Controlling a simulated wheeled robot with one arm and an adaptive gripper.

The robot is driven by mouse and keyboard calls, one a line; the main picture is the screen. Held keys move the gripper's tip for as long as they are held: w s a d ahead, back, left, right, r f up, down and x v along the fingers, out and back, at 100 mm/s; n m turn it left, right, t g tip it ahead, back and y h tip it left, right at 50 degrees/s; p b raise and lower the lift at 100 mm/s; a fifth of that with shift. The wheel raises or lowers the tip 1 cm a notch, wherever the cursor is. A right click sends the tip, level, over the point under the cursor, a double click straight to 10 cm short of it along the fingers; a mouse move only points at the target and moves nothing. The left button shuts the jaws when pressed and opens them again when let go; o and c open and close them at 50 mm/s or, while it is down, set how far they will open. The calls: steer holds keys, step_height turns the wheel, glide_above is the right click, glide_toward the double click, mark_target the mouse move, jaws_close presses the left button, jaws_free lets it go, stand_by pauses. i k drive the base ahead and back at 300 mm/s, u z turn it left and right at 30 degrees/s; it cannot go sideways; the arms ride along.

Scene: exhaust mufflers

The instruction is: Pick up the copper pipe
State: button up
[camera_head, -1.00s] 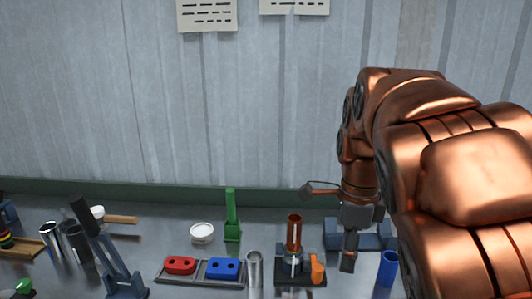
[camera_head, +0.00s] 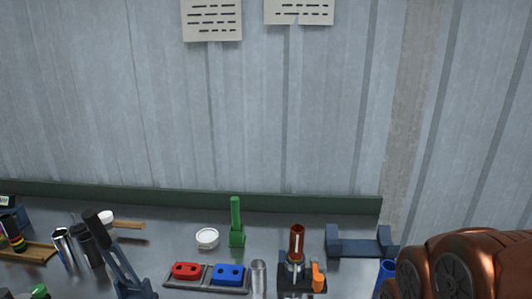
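The copper pipe (camera_head: 297,241) stands upright in a dark clamp-like holder with an orange handle (camera_head: 318,274), right of centre near the bottom of the head view. Its lower end is hidden in the holder. My gripper is out of view; only a copper-coloured part of my arm shows at the lower right, apart from the pipe.
A clear or silver tube (camera_head: 258,277) stands left of the pipe. A tray with red (camera_head: 186,270) and blue (camera_head: 229,273) blocks, a green stand (camera_head: 237,228) and a white round lid (camera_head: 207,238) are further left. A blue cradle (camera_head: 362,244) and blue cup (camera_head: 385,273) are right.

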mark_target(297, 238)
steer(key=k, duration=0.5)
steer(key=u, duration=2.55)
steer(key=i, duration=1.85)
steer(key=z, duration=3.15)
